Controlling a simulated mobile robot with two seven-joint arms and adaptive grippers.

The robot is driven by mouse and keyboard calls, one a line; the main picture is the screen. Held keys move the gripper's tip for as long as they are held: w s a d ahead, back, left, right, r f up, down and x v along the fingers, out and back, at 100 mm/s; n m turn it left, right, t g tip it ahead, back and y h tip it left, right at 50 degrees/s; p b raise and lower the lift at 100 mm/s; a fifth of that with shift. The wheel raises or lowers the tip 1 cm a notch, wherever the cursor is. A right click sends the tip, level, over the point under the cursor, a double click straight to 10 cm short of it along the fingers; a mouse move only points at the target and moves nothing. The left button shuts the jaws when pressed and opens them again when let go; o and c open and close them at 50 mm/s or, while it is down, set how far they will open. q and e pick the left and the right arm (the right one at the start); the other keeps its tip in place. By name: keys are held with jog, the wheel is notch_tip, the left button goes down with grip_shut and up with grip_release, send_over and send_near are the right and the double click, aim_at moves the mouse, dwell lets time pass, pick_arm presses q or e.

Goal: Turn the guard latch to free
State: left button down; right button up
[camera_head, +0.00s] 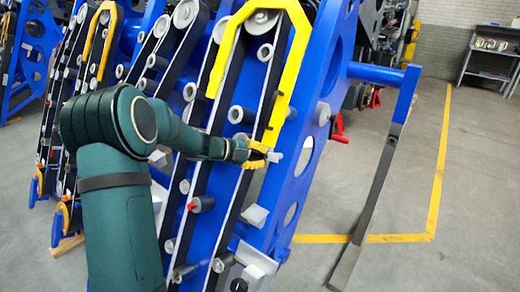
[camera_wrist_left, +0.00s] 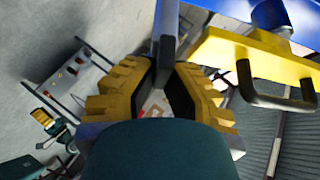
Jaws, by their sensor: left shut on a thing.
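The yellow guard (camera_head: 290,75) arches over the belt on the blue chassis. It also shows at the right of the left wrist view (camera_wrist_left: 250,55), with a dark bent handle on it. The guard latch (camera_wrist_left: 167,30) shows in the left wrist view as a dark grey bar coming down from the top edge. My left gripper (camera_head: 264,155) is at the lower end of the guard's right leg. Its yellow fingers (camera_wrist_left: 164,70) are closed on the lower end of the bar. The latch is small and partly covered by the fingers in the head view. My right gripper is not in view.
The blue chassis (camera_head: 318,95) with belts and rollers fills the middle. A blue arm with a long grey bar (camera_head: 375,185) stands out to its right. More blue units stand at the left. The floor (camera_head: 470,215) at the right is clear, and a shelf (camera_head: 490,55) stands at the back.

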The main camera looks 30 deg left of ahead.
pick_arm(q)
jog(key=shift+m+g+p, duration=0.4)
jog(key=shift+m+p, duration=0.05)
jog(key=shift+m, duration=0.15)
jog(key=shift+f, duration=0.1)
jog(key=c, duration=1)
grip_release()
jog(key=shift+w+d, duration=0.1)
jog(key=v, duration=1.2)
